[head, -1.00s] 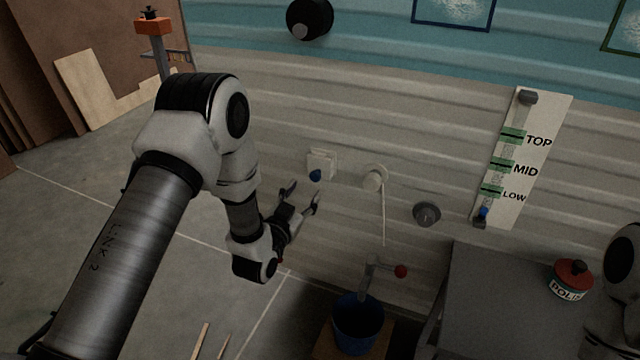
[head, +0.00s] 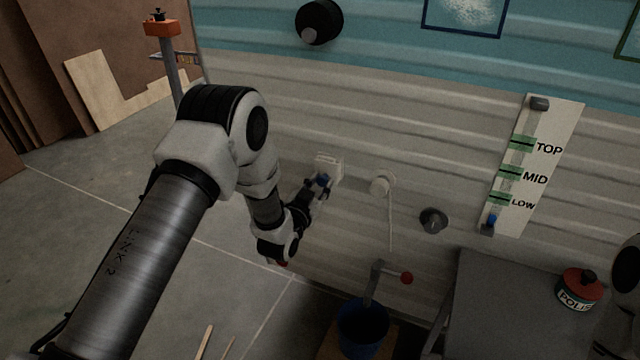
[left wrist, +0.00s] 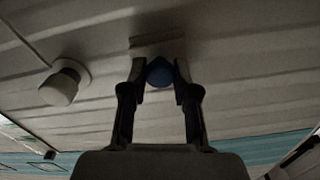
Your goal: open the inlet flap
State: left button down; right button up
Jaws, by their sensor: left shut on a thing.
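The inlet flap (head: 328,162) is a small white square cover on the lower, cream part of the camper wall, with a blue knob (left wrist: 159,73) at its lower front. The flap looks closed, though my gripper hides part of it. My left gripper (head: 321,183) is at the flap with its fingers shut on the blue knob. In the left wrist view the two fingers lie on either side of the knob, and the flap (left wrist: 156,43) is in shadow behind it. My right gripper is not in view.
Right of the flap are a round white fitting (head: 382,183) with a hanging cord and a grey round knob (head: 433,220). Below are a red-ended crank (head: 406,278) and a blue bucket (head: 362,326). A grey table (head: 500,300) holds a polish tin (head: 579,291).

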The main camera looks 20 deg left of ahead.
aim_at(321, 177)
pick_arm(q)
jog(key=shift+s+r+g+p, duration=0.25)
jog(key=shift+r+g+p, duration=0.45)
jog(key=shift+p, duration=0.95)
jog(key=shift+s+r+g+p, duration=0.25)
jog(key=shift+r+g+p, duration=0.15)
jog(key=shift+g+p, duration=0.95)
jog(key=shift+s+r+g+p, duration=0.25)
jog(key=shift+r+g+p, duration=0.3)
jog(key=shift+p, duration=1.35)
jog(key=shift+s+r+g+p, duration=0.1)
jog(key=shift+s+g+p, duration=0.1)
jog(key=shift+g+p, duration=0.85)
jog(key=c, duration=0.9)
grip_release()
jog(key=shift+o, duration=0.2)
jog(key=v, duration=1.1)
jog(key=shift+s, duration=0.45)
